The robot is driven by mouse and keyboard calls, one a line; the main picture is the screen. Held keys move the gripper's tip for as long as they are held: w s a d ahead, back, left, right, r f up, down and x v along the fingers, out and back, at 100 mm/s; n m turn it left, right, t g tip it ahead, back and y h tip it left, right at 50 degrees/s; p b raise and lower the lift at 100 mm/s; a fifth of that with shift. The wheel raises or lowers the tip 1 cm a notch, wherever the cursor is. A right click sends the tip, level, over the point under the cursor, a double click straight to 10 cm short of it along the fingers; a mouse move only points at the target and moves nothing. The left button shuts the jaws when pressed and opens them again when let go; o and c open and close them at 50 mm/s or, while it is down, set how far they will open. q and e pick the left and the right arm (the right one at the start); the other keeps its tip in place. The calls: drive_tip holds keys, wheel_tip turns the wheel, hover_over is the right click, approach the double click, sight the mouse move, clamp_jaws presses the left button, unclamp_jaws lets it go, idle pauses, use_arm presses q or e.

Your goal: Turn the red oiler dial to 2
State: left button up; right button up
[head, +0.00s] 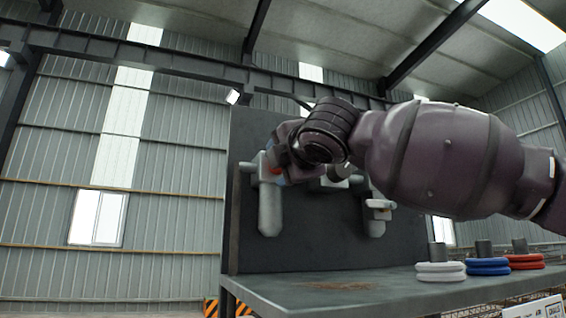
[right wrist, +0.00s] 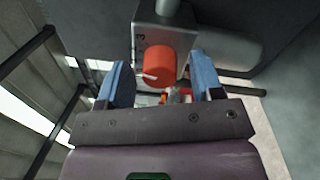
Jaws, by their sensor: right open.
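The red oiler dial (right wrist: 159,65) shows in the right wrist view as a red knob with a white pointer mark on its left side. It sits on a grey housing (right wrist: 146,35) with a scale; a 3 is readable there, other numbers are not. My right gripper (right wrist: 160,78) is open, its two blue fingers on either side of the dial with gaps, not visibly touching it. In the head view a bit of red (head: 275,171) shows by the right gripper, and my right arm hides most of the dial area. My left gripper is not in view.
A dark upright panel (head: 300,245) carries the grey oiler bodies (head: 270,210) and another fitting (head: 379,205). A bench (head: 262,286) in front holds white (head: 440,272), blue (head: 487,267) and red rings (head: 525,262) at right. The left part of the bench is free.

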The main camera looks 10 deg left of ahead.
use_arm(q)
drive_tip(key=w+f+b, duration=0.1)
drive_tip(key=b, duration=0.2)
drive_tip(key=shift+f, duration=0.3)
use_arm(e)
drive_tip(key=v, duration=1)
drive_tip(key=shift+s+d, duration=0.2)
drive_tip(key=shift+s, duration=0.15)
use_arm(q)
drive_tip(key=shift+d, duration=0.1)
